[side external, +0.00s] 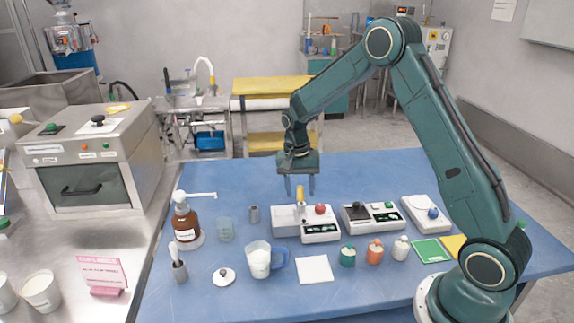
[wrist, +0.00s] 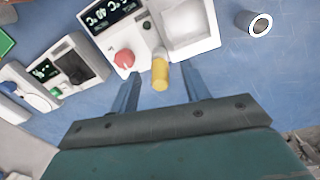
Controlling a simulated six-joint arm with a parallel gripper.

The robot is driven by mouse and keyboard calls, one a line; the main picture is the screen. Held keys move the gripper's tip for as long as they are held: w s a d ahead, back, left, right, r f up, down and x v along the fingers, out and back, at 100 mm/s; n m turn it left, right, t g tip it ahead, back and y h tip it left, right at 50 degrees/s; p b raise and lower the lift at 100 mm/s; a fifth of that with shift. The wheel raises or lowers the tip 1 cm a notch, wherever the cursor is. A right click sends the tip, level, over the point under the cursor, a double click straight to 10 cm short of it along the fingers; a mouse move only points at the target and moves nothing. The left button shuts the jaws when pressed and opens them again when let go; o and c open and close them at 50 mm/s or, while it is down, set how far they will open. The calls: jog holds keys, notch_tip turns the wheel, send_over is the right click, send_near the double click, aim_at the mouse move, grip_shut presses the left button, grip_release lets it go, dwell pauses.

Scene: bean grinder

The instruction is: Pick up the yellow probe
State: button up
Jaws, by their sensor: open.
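The yellow probe (side external: 300,194) stands upright at the back edge of a white bench device (side external: 322,232) with a red knob (side external: 320,209). In the wrist view the probe (wrist: 161,73) shows as a yellow cylinder with a pale end, beside the red knob (wrist: 124,58). My gripper (side external: 300,188) points down over the device's back side. Its two fingers are apart with nothing held. In the wrist view my gripper (wrist: 160,90) has the probe between the lines of its fingers, slightly ahead of them; I cannot tell the exact height gap.
Right of the device stand a second instrument (side external: 369,217) and a white scale-like unit (side external: 425,214). A beaker (side external: 258,260) and several small jars stand in front. The blue table (side external: 350,172) is clear behind.

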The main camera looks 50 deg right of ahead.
jog(key=shift+s+f, duration=0.1)
jog(key=shift+f, duration=0.95)
jog(key=shift+c, duration=0.2)
grip_shut()
